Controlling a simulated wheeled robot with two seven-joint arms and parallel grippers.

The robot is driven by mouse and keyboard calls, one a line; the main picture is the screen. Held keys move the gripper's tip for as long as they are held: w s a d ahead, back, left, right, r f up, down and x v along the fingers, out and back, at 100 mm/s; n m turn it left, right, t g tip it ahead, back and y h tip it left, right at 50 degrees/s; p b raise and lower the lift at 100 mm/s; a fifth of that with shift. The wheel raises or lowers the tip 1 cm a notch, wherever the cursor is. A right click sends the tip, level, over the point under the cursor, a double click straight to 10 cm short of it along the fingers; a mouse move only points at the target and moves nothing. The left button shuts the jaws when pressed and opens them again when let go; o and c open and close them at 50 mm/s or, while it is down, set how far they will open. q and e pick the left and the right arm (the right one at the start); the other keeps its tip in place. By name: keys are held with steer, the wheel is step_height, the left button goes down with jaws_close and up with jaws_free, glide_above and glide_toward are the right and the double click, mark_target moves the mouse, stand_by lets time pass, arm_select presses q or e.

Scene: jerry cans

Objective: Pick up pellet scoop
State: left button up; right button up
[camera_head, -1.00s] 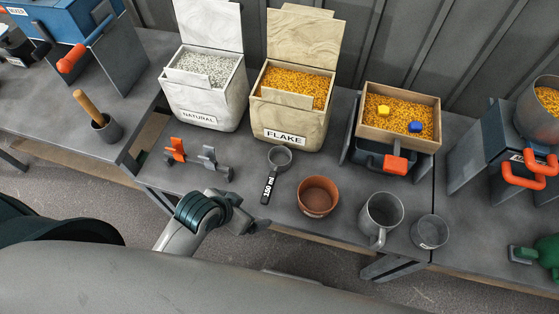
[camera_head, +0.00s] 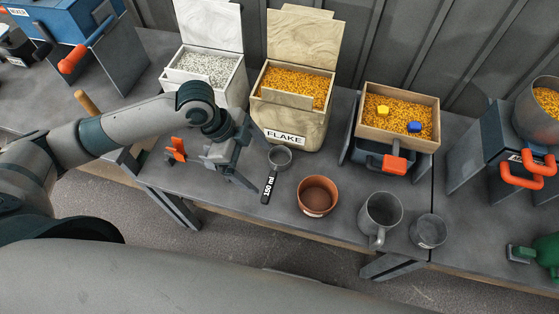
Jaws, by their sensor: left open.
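A grey metal scoop with a round cup (camera_head: 280,157) and a dark handle marked "150 ml" lies on the grey table in front of the FLAKE bin. It is the only scoop-like thing I can make out. My left gripper (camera_head: 238,165) is open and empty, above the table to the left of the scoop, apart from it. It partly hides a small grey clip-like stand. My right gripper is not in view.
The NATURAL bin (camera_head: 229,93) and FLAKE bin (camera_head: 287,141) stand behind. An orange clip-like stand (camera_head: 178,149) is left of my gripper. A terracotta pot (camera_head: 318,196), grey mug (camera_head: 380,214) and small grey cup (camera_head: 429,231) stand to the right.

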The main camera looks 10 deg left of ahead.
mark_target(269, 186)
arm_select(q)
steer(key=shift+a+r+m+g, duration=0.15)
steer(key=shift+a+r, duration=0.1)
steer(key=shift+a, duration=0.35)
steer(key=shift+a+r+m+g, duration=0.1)
steer(key=shift+a+r, duration=0.2)
steer(key=shift+a, duration=0.25)
steer(key=shift+a+r+m+g, duration=0.15)
steer(key=shift+a+r, duration=0.1)
steer(key=shift+a, duration=0.35)
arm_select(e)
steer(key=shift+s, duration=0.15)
arm_select(q)
steer(key=p+x, duration=0.2)
steer(key=x, duration=1)
steer(key=shift+a, duration=0.2)
steer(key=shift+f+y, duration=0.2)
steer(key=shift+y, duration=0.1)
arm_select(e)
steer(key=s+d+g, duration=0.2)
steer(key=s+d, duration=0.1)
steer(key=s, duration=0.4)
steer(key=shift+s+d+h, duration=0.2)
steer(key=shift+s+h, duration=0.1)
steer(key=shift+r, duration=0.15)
